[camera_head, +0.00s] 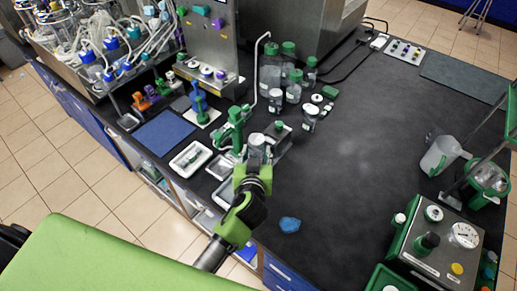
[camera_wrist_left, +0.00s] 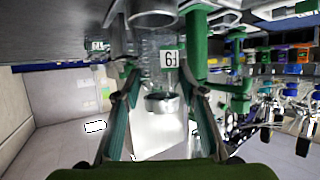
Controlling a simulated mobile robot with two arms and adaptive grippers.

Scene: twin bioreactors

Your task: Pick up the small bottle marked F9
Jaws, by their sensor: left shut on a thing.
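The small clear bottle with a silver-grey cap (camera_head: 257,141) is between the fingers of my left gripper (camera_head: 254,160) in the head view. In the left wrist view, the bottle (camera_wrist_left: 152,54) appears upside down between the two fingers of the left gripper (camera_wrist_left: 157,78). Its white label (camera_wrist_left: 170,60) shows two characters, upside down, that fit F9. The left gripper is shut on this bottle. In the head view the bottle is over the bench's front area, right beside a green stand (camera_head: 235,128); I cannot tell whether it is lifted. My right gripper is not in view.
Several green-capped bottles (camera_head: 288,62) stand behind, with another small bottle (camera_head: 309,119) to the right. White trays (camera_head: 190,159) lie to the left. The middle of the dark bench (camera_head: 365,140) is clear.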

